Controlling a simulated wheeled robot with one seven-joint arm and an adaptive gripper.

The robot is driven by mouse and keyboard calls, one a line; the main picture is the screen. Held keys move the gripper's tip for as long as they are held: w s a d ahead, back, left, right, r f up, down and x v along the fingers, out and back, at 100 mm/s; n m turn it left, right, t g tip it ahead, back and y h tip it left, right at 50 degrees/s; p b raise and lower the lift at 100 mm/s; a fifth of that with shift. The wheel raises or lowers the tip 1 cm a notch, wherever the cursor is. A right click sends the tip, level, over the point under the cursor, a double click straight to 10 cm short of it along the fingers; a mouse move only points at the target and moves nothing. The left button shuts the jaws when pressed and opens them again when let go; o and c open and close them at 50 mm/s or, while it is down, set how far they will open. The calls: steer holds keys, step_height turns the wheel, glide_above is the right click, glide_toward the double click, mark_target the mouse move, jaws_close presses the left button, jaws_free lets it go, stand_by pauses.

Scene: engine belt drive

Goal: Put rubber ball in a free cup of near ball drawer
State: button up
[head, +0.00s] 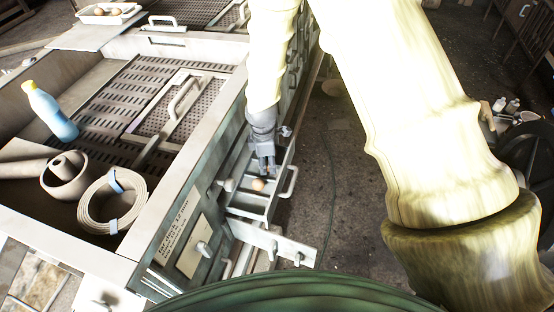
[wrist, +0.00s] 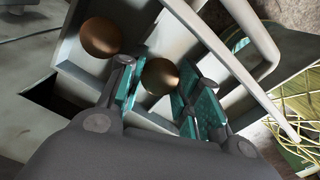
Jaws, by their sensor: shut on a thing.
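The near ball drawer (head: 247,206) is pulled out from the side of the bench in the head view, and its pale walls and dividers show in the wrist view (wrist: 222,50). My gripper (head: 266,172) points down over it. In the wrist view my gripper (wrist: 160,98) has its teal pads on either side of a brown rubber ball (wrist: 160,77) and is shut on it, low among the dividers. A second brown ball (wrist: 100,37) sits in a compartment to the left. One ball (head: 258,184) shows in the head view; I cannot tell which of the two it is.
A drawer handle (head: 290,181) sticks out to the right. Another open drawer (head: 275,240) lies nearer. On the bench are a blue bottle (head: 50,110), a coiled belt (head: 112,203) and perforated trays (head: 160,92). The floor right of the drawers is mostly clear.

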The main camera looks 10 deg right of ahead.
steer(key=shift+w+d+f+p, duration=0.1)
steer(key=shift+w+f+p, duration=0.05)
steer(key=shift+f+p, duration=0.15)
steer(key=shift+w+f, duration=0.1)
steer(key=shift+f, duration=0.1)
steer(key=shift+a+r, duration=0.15)
steer(key=shift+a, duration=0.35)
steer(key=shift+d+f, duration=0.2)
steer(key=shift+f, duration=0.1)
steer(key=o, duration=1.1)
steer(key=shift+c, duration=0.2)
steer(key=shift+a+r, duration=0.1)
steer(key=shift+a, duration=0.05)
steer(key=shift+r, duration=0.2)
step_height(320, 180, up, 12)
steer(key=b, duration=0.3)
steer(key=shift+s+f, duration=0.15)
steer(key=shift+s, duration=0.05)
